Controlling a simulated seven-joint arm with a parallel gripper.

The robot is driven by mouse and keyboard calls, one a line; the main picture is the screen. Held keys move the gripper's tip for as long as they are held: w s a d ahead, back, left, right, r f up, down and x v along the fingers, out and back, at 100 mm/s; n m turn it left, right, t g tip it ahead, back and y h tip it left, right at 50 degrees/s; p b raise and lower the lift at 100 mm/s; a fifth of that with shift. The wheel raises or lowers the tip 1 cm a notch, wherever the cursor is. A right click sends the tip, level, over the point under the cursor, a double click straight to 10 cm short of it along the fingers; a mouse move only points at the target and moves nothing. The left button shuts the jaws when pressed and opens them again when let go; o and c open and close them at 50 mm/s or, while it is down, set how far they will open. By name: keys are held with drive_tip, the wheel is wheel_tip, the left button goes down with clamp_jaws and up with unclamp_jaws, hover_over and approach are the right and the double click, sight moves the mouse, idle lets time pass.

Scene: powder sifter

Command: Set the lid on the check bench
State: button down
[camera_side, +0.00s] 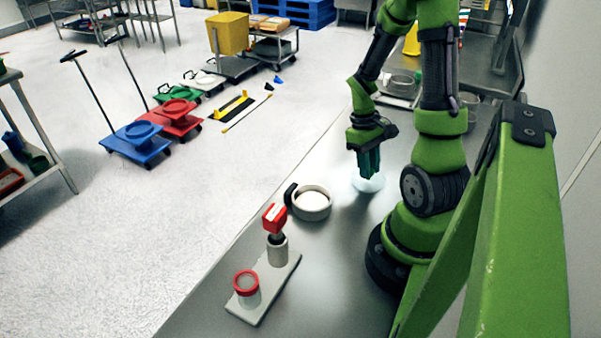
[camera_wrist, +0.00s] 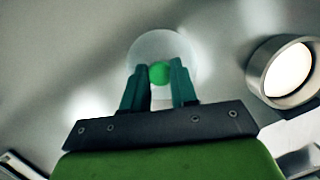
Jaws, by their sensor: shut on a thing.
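The lid (camera_side: 367,184) is a clear round disc with a green knob. In the wrist view the disc (camera_wrist: 160,45) spreads around and beyond my fingertips. My gripper (camera_side: 369,172) points straight down, its dark teal fingers shut on the lid's knob; it also shows in the wrist view (camera_wrist: 160,80). The lid is level, at or just above the grey steel bench (camera_side: 340,270). I cannot tell whether it touches. The knob is hidden by the fingers in the side view.
A round metal sifter (camera_side: 312,204) with white contents and a dark handle stands left of the lid; the wrist view shows it at right (camera_wrist: 286,70). A pale plate (camera_side: 262,302) holds a red-rimmed jar (camera_side: 246,287) and a red-topped device (camera_side: 275,220). The bench's front is clear.

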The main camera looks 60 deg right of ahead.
sight(357, 172)
drive_tip(key=shift+f, duration=0.15)
drive_tip(key=c, duration=0.9)
unclamp_jaws()
drive_tip(key=v, duration=1.2)
drive_tip(key=w+a+r+t, duration=0.1)
drive_tip(key=a+r+t, duration=0.2)
drive_tip(key=a, duration=0.5)
drive_tip(key=w+a+r+t, duration=0.2)
drive_tip(key=a+r+t, duration=0.1)
drive_tip(key=a, duration=0.4)
drive_tip(key=w+a+r+t, duration=0.2)
drive_tip(key=a+r+t, duration=0.2)
drive_tip(key=a, duration=0.4)
drive_tip(key=shift+w+a+y, duration=0.15)
drive_tip(key=shift+a+y, duration=0.2)
drive_tip(key=shift+y, duration=0.05)
